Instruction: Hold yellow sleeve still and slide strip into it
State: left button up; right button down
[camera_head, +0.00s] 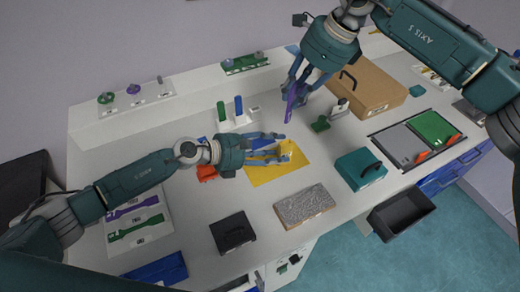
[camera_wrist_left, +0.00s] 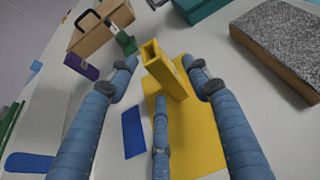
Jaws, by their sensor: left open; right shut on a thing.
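The yellow sleeve (camera_head: 289,147) is a hollow rectangular tube standing on a yellow mat (camera_head: 262,177). In the left wrist view the sleeve (camera_wrist_left: 163,70) shows its open top end. My left gripper (camera_head: 281,148) is open, with its blue fingers spread around the sleeve; in the left wrist view gaps show between the fingers and it. My right gripper (camera_head: 295,86) is shut on the purple strip (camera_head: 292,103), which hangs tilted above the table, up and apart from the sleeve. The sleeve's lower end is partly hidden by my fingers in the head view.
A cardboard box with a handle (camera_head: 368,88) and a teal box (camera_head: 360,170) stand to the right. A grey speckled slab (camera_head: 304,205) and a black box (camera_head: 233,231) lie in front. A green piece (camera_head: 321,124) and upright green and blue pieces (camera_head: 239,105) stand behind the sleeve.

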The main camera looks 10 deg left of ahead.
aim_at(284, 150)
pick_arm(q)
jog(key=shift+x, duration=1.7)
jog(key=c, duration=1.2)
jog(key=shift+s, duration=0.1)
grip_shut()
pick_arm(e)
jog(key=f+m, duration=0.1)
jog(key=f+m+t+h, duration=0.1)
jog(key=f, duration=0.1)
jog(key=f+m+t, duration=0.1)
jog(key=shift+s+f+m, duration=0.3)
jog(key=shift+s+m, duration=0.05)
jog(key=shift+m, duration=0.05)
jog(key=shift+a+f+m+h, duration=0.1)
jog(key=shift+f+m+h, duration=0.3)
jog(key=shift+m, duration=0.1)
jog(key=shift+w+a+f+m+t+h, duration=0.1)
jog(key=shift+a+f+m+t+h, duration=0.15)
jog(key=shift+m+t+h, duration=0.55)
jog(key=shift+d+f+g, duration=0.1)
jog(key=shift+g, duration=0.2)
